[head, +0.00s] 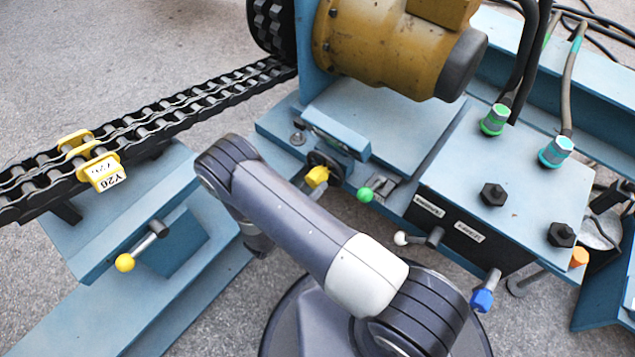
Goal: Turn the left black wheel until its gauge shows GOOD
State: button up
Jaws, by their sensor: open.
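Two black lobed knobs stand on top of a blue box at right. The left black wheel (493,195) is nearer the box's middle, and the right one (561,235) is near its right corner. A dark round wheel (326,163) with a yellow part beside it also shows below the motor, so which wheel is the task's is not certain. Two small white plates, left (430,206) and right (469,232), sit on the box's black front panel; their text is too small to read. No gauge reading GOOD can be made out. My gripper is not visible; my arm crosses the lower middle.
Levers with yellow (125,262), green (365,194), white (401,238) and blue (482,300) knobs stick out along the front. Green (494,120) and teal (556,152) hose couplings rise behind the black knobs. A yellow motor (385,45) and a chain (150,128) stand farther back.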

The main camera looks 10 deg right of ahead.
aim_at(314, 187)
jog(key=shift+x, duration=1.65)
jog(key=shift+c, duration=0.5)
jog(key=c, duration=1.2)
jog(key=shift+c, duration=0.3)
